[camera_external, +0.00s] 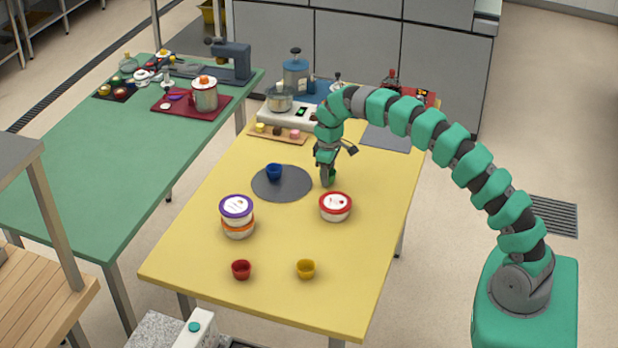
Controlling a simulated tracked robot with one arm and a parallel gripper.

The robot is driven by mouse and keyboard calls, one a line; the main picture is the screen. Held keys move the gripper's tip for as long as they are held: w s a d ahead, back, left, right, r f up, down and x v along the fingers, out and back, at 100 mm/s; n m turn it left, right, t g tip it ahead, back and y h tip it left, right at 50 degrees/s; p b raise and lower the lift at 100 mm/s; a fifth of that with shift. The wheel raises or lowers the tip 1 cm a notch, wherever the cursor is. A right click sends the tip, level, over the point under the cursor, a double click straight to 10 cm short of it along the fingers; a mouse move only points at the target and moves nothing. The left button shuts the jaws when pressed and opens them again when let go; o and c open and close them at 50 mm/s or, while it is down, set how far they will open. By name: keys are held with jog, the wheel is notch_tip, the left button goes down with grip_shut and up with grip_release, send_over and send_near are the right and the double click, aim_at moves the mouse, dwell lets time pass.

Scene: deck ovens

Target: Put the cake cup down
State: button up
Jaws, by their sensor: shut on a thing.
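My gripper (327,177) points down over the yellow table, just right of the grey round mat (290,190). It is shut on a small green cup (332,174), mostly hidden behind the fingers. I cannot tell whether this cup touches the table. A blue cup (274,172) stands on the mat's upper left part. A red cup (241,270) and a yellow cup (306,269) stand apart near the table's front edge.
A wooden board (279,136), a white scale (290,117) and a grey mat (388,138) lie behind. The right front table is clear.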

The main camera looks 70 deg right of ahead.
jog(key=shift+f, duration=0.8)
jog(key=o, duration=1)
jog(key=shift+f, duration=0.1)
jog(key=shift+c, duration=0.2)
notch_tip(320, 180, up, 12)
jog(key=shift+p, duration=0.4)
